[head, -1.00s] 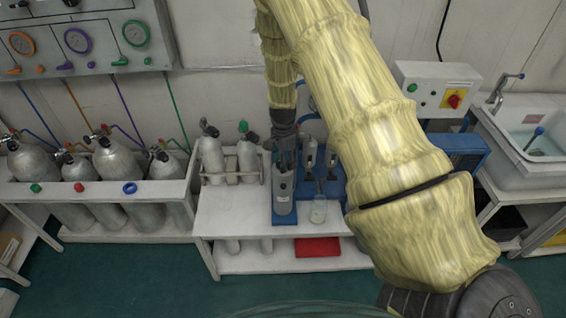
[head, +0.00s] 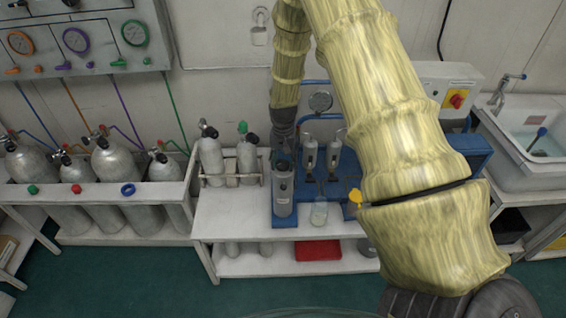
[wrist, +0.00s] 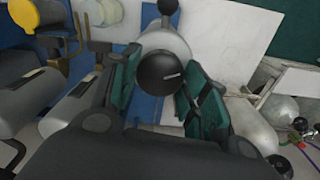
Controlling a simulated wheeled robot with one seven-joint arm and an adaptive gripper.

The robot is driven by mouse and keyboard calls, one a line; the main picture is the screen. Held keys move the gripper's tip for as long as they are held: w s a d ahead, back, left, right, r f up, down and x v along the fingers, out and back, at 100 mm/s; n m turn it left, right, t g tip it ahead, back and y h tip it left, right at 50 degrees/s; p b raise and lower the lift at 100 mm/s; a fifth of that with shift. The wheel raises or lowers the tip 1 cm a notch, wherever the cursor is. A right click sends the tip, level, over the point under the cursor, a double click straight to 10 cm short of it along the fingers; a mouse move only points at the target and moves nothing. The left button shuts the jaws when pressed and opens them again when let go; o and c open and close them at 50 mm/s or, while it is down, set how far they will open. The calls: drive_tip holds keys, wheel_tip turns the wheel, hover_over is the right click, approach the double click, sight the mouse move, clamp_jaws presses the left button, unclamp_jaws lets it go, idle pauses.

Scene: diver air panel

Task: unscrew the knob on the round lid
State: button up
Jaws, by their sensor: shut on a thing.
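The black round knob (wrist: 165,78) with a small pale mark shows in the wrist view between the green pads of my gripper (wrist: 160,98). My gripper is shut on it. The round lid is hidden in the wrist view behind the knob and fingers. In the head view, my gripper (head: 284,150) is at the top of a grey upright cylinder (head: 283,196) in a blue holder at the front of the bench. The fingers and knob are too small to make out there.
Grey cylinders (head: 211,160) stand in a rack left of my gripper. A blue stand (head: 349,166) with upright grey units and a gauge (head: 320,102) is close on the right. A clear jar (head: 319,213) stands nearby. The bench's front left (head: 235,222) is clear.

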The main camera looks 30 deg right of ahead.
sight(283, 163)
drive_tip(key=n, duration=1.3)
drive_tip(key=shift+n, duration=0.3)
idle(0.3)
drive_tip(key=o, duration=1)
drive_tip(key=shift+r, duration=0.1)
wheel_tip(283, 163, up, 12)
drive_tip(key=shift+f, duration=0.1)
